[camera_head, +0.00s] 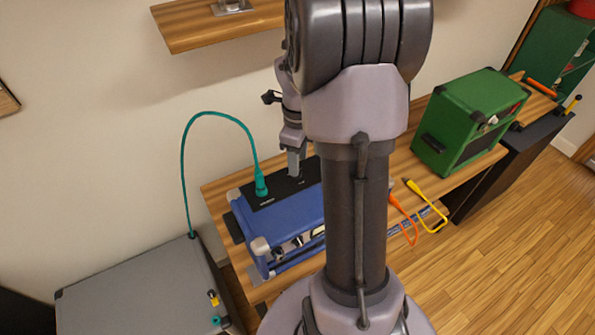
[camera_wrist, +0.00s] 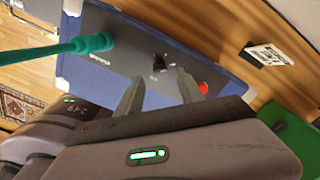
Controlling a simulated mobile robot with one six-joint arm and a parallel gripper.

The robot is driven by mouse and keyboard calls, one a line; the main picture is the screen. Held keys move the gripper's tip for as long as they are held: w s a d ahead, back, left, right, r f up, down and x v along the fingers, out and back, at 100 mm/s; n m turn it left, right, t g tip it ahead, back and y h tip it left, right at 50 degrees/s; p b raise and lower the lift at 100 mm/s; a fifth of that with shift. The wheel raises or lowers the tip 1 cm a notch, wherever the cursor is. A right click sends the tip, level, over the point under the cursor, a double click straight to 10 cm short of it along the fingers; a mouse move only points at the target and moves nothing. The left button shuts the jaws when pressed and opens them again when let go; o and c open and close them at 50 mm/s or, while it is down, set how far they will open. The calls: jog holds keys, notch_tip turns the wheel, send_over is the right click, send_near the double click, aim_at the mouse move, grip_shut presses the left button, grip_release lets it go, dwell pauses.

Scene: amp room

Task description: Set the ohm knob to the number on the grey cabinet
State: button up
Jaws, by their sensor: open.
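The blue amp (camera_head: 290,222) lies on the wooden bench with its dark panel (camera_head: 265,193) facing up. In the wrist view, that panel carries a small black knob (camera_wrist: 160,63) with a tiny pale mark below it, too small to read. I cannot confirm it is the ohm knob. My gripper (camera_wrist: 157,80) is open, its two fingers reaching toward the panel just short of the knob, with nothing between them. In the head view, my gripper (camera_head: 293,162) is over the panel, partly behind my arm. The grey cabinet (camera_head: 135,290) stands at lower left; no number is readable on it.
A teal plug (camera_wrist: 95,43) stands in the panel; its cable (camera_head: 185,165) arches to the grey cabinet. A red button (camera_wrist: 203,88) is beside the fingers. A green amp (camera_head: 470,120), orange plug (camera_head: 400,208) and yellow plug (camera_head: 420,192) are at right. A shelf (camera_head: 190,25) hangs above.

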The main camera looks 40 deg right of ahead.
notch_tip(320, 180, down, 4)
jog(key=shift+r+b, duration=0.2)
jog(key=shift+b, duration=0.1)
grip_shut()
